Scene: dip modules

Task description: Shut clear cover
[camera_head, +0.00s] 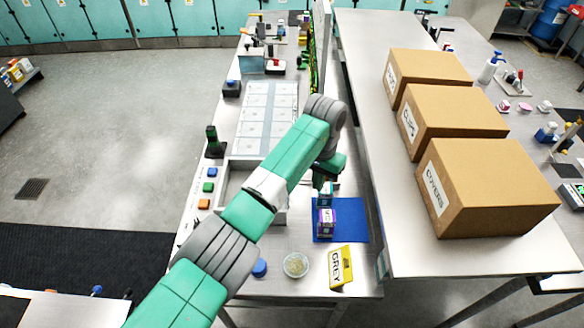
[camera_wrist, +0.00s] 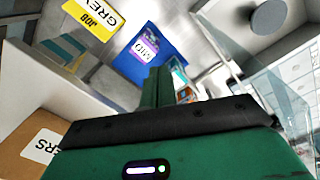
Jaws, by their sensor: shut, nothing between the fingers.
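A clear, see-through panel (camera_wrist: 270,88) stands tilted at the right of the wrist view; it looks like the clear cover, raised, but its hinge and lower edge cannot be made out. In the head view I cannot pick the cover out; my arm hides part of that area. My gripper (camera_wrist: 157,88) is shut and empty, its green fingers pressed together, left of the panel and apart from it in the picture. In the head view my gripper (camera_head: 325,184) is over the bench by the blue mat, partly hidden by my arm.
A purple module (camera_head: 326,223) sits on the blue mat (camera_head: 352,225). A yellow GREY sign (camera_head: 341,267) and a round dish (camera_head: 295,265) stand at the bench's front. A grey tray (camera_head: 233,177) is partly behind my arm. Several cardboard boxes (camera_head: 480,190) stand on the right-hand table.

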